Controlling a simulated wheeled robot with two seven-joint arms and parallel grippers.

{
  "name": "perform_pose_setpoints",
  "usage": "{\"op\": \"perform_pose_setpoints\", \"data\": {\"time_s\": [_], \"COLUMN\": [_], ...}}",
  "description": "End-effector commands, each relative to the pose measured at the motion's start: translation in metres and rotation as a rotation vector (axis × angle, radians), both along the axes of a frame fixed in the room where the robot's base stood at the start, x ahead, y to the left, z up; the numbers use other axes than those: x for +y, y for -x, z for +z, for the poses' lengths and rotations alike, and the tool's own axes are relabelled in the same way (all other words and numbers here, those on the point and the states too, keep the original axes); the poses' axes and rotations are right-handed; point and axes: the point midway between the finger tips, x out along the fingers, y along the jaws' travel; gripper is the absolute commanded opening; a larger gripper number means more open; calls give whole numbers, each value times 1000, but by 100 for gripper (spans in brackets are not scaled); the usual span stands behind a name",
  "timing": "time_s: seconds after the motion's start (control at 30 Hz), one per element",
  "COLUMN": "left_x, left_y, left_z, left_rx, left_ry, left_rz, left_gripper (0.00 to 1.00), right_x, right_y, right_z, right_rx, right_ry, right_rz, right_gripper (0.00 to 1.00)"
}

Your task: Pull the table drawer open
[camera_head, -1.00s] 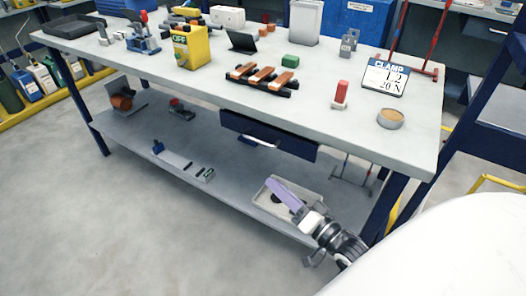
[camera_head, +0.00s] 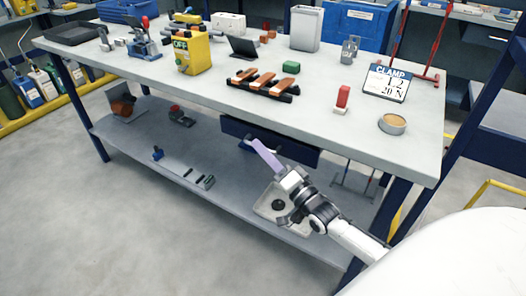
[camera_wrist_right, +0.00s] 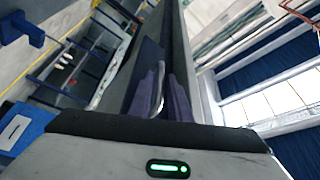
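The dark blue drawer (camera_head: 290,150) hangs under the right half of the workbench top and looks closed in the head view. Its pale handle (camera_head: 246,146) shows at the left, partly hidden by my right gripper (camera_head: 256,146). The purple fingers reach up to the drawer front at the handle. In the right wrist view the fingers (camera_wrist_right: 165,85) stand a little apart, with a bright curved piece of the handle (camera_wrist_right: 159,90) showing at or between them. I cannot tell whether they touch it. My left gripper is not in view.
A pale tray (camera_head: 268,207) is on the lower shelf below my wrist. Floor in front is free.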

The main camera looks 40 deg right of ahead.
Motion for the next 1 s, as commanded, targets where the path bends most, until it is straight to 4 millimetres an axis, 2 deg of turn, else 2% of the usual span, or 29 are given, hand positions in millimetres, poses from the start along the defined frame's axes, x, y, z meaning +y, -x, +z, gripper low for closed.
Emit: {"op": "perform_pose_setpoints", "data": {"time_s": [0.17,0.3,0.67,0.87,1.0], "left_x": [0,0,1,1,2], "left_y": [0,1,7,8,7], "left_z": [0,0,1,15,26], "left_rx": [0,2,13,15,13], "left_ry": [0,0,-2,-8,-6], "left_rz": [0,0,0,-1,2], "left_gripper": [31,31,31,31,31], "right_x": [0,0,6,38,73], "right_y": [0,0,3,16,31], "right_z": [0,0,1,4,4], "right_rx": [0,0,1,2,4], "right_ry": [0,0,-2,-7,-8], "right_rz": [0,0,0,0,0], "right_gripper": [17,0,0,0,0]}}
